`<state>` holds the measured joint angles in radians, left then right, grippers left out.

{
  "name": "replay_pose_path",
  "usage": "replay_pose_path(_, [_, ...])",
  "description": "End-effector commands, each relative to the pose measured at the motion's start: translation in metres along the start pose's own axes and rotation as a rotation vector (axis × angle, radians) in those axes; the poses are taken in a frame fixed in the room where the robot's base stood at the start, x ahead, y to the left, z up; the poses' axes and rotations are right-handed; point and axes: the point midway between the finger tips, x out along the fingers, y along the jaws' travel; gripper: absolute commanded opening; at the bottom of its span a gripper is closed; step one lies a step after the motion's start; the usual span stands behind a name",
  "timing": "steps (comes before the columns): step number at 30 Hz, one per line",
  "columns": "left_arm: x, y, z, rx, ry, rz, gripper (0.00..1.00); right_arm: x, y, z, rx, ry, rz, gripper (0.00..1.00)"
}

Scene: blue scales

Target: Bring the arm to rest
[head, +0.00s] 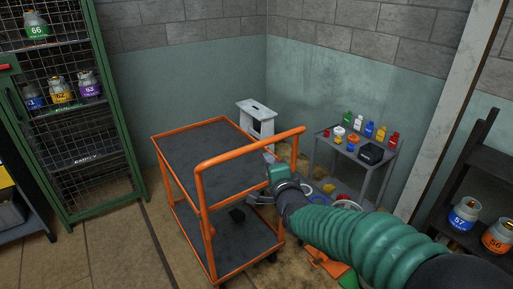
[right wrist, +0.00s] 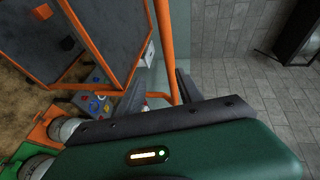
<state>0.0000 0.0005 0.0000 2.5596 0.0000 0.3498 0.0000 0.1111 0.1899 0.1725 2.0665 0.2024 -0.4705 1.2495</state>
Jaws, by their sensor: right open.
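My right arm, in a green ribbed sleeve, comes in from the lower right in the head view. Its gripper (head: 263,181) is open beside the orange handle end of the cart (head: 202,177). In the right wrist view the two dark fingers of the gripper (right wrist: 160,80) stand apart, and an orange cart tube (right wrist: 164,45) shows in the gap between them. I cannot tell whether the tube lies between the fingers or beyond them. I see nothing held. My left gripper is not in view.
A grey side table (head: 359,159) with several coloured bottles stands behind the arm. A white stool (head: 257,112) is by the wall. A green mesh cabinet (head: 107,99) with gas canisters is at left. A dark shelf (head: 485,170) with canisters is at right. Floor at lower left is clear.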

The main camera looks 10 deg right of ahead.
Motion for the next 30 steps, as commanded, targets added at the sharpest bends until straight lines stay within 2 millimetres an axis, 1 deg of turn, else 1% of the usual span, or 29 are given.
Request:
replay_pose_path(2, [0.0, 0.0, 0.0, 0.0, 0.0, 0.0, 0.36, -0.011, 0.032, 0.006, -0.131, -0.034, 0.095, 0.43])
replay_pose_path(4, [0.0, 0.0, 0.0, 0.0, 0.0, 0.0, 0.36, -0.03, 0.079, 0.014, -0.326, -0.102, 0.23, 0.43])
replay_pose_path(5, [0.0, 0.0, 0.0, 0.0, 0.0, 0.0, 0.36, -0.041, 0.101, 0.017, -0.419, -0.142, 0.292, 0.43])
replay_pose_path(6, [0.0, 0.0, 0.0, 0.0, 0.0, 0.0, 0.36, -0.058, 0.13, 0.019, -0.541, -0.203, 0.372, 0.43])
replay_pose_path(8, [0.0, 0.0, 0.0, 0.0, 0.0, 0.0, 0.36, -0.085, 0.167, 0.022, -0.702, -0.301, 0.473, 0.43])
replay_pose_path(9, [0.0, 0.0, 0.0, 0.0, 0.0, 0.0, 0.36, -0.102, 0.189, 0.023, -0.796, -0.368, 0.528, 0.43])
replay_pose_path(11, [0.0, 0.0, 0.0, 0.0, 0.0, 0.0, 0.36, -0.129, 0.217, 0.024, -0.916, -0.467, 0.6, 0.43])
replay_pose_path(12, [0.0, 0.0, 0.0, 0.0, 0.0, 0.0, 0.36, -0.146, 0.234, 0.024, -0.988, -0.535, 0.64, 0.43])
replay_pose_path(14, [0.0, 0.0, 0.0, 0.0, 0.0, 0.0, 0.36, -0.171, 0.256, 0.023, -1.082, -0.636, 0.691, 0.43])
replay_pose_path(15, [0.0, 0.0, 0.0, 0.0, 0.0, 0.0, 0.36, -0.189, 0.269, 0.023, -1.141, -0.705, 0.72, 0.43])
replay_pose_path(17, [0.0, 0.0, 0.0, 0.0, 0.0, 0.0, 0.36, -0.214, 0.286, 0.022, -1.22, -0.809, 0.756, 0.43])
replay_pose_path(18, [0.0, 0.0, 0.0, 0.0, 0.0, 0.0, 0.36, -0.231, 0.297, 0.021, -1.268, -0.882, 0.777, 0.43])
replay_pose_path(19, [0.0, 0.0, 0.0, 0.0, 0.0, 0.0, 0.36, -0.244, 0.305, 0.02, -1.304, -0.938, 0.79, 0.43])
replay_pose_path(20, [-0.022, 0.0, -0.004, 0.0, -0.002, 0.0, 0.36, -0.248, 0.282, 0.017, -1.307, -0.939, 0.788, 0.43])
replay_pose_path(21, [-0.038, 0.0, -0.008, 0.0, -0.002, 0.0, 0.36, -0.251, 0.265, 0.015, -1.304, -0.933, 0.786, 0.43])
replay_pose_path(23, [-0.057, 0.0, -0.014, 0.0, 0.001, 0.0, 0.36, -0.254, 0.247, 0.013, -1.303, -0.932, 0.786, 0.43])
replay_pose_path(26, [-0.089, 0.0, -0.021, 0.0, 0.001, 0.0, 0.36, -0.261, 0.214, 0.009, -1.302, -0.93, 0.786, 0.43])
replay_pose_path(30, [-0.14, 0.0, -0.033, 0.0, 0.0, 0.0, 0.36, -0.272, 0.164, 0.003, -1.301, -0.928, 0.785, 0.43])
